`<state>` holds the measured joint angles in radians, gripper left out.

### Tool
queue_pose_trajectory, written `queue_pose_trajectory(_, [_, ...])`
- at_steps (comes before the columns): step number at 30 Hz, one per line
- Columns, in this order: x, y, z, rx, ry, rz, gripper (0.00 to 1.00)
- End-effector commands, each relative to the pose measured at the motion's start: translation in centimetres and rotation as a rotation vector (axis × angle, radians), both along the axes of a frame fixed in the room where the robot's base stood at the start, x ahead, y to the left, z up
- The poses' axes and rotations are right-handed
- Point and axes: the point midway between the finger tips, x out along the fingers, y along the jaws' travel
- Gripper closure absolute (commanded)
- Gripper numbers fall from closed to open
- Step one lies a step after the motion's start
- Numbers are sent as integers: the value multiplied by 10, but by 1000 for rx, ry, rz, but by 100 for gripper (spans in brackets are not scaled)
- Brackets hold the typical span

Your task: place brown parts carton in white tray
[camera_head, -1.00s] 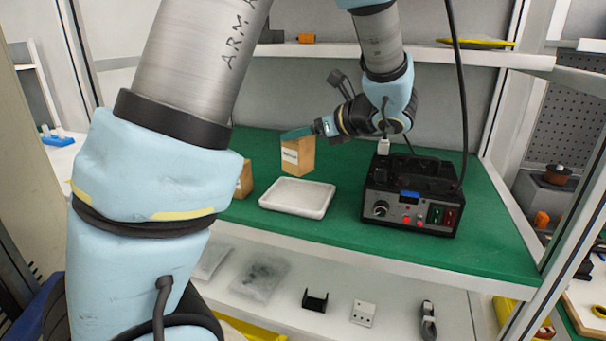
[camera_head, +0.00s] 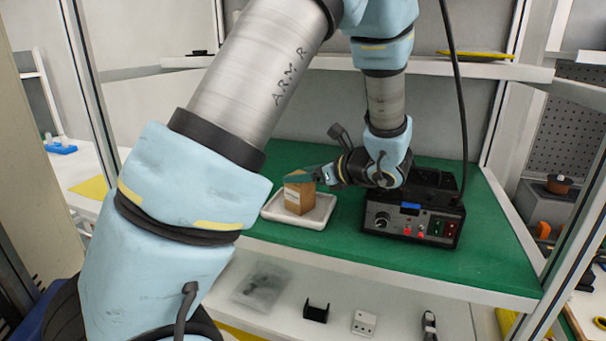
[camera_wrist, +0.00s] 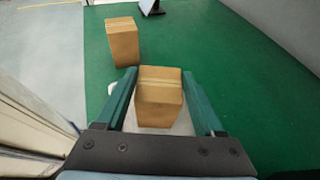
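The brown parts carton (camera_head: 298,198) stands upright in the white tray (camera_head: 322,217), on the green worktop. A white label faces the head camera. My gripper (camera_head: 303,175) is at the top of the carton, with its teal fingers around it. In the wrist view the carton (camera_wrist: 159,98) lies between the two fingers of my gripper (camera_wrist: 159,72), with a narrow gap showing on each side, so the gripper looks open. The carton and fingers hide much of the tray in the wrist view.
A second brown carton (camera_wrist: 123,42) stands on the green worktop beyond the left finger; my arm hides it in the head view. A black power unit with knobs (camera_head: 412,220) is right of the tray. A white shelf (camera_head: 480,70) runs behind.

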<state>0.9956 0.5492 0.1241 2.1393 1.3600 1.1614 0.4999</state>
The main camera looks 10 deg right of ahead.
Motion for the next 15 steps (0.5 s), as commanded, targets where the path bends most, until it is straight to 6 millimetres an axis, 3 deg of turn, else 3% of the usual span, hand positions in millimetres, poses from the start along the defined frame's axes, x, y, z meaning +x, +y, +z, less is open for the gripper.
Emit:
queue_pose_trajectory(1, [0,0,0,0,0,0,24])
queue_pose_trajectory(7, [0,0,0,0,0,0,2])
queue_pose_trajectory(15, [0,0,2,0,0,0,1])
